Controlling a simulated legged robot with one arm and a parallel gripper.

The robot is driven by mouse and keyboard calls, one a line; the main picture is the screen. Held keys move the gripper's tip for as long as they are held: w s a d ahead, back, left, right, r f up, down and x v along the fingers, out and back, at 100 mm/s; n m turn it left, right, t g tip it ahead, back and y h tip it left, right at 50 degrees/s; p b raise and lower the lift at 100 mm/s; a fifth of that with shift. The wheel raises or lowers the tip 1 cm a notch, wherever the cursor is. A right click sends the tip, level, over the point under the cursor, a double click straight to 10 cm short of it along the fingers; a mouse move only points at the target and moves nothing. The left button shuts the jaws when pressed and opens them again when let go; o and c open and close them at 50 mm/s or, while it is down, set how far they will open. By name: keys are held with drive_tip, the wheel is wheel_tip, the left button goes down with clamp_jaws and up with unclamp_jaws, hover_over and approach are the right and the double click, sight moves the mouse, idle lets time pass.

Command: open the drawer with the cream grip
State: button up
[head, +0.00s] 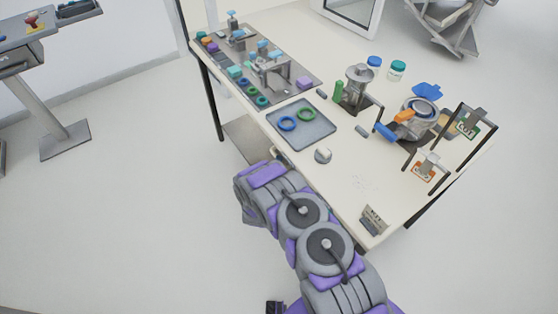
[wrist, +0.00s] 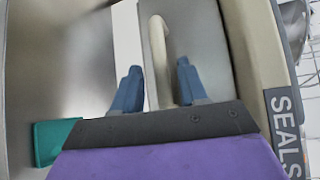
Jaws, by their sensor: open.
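In the wrist view my gripper (wrist: 158,72) is open, with one blue finger on each side of the cream grip (wrist: 158,45). The grip is a bent bar standing on a grey metal drawer front (wrist: 205,45). It runs between the fingers, and its lower end is hidden behind the gripper body. I see no clear contact between the fingers and the grip. In the head view my arm reaches to the table's near left edge, and the gripper itself is hidden there.
A cream edge labelled SEALS (wrist: 285,125) runs along the right of the wrist view. A teal object (wrist: 50,140) lies on a grey surface at left. The tabletop (head: 345,185) above holds a grey tray (head: 322,133) with rings, fixtures and jars. Open floor lies left.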

drive_tip(key=w, duration=0.4)
drive_tip(key=shift+a+f+b, duration=0.1)
drive_tip(key=shift+f+b, duration=0.2)
drive_tip(key=shift+b, duration=0.05)
drive_tip(key=shift+d, duration=0.2)
drive_tip(key=shift+d, duration=0.15)
clamp_jaws()
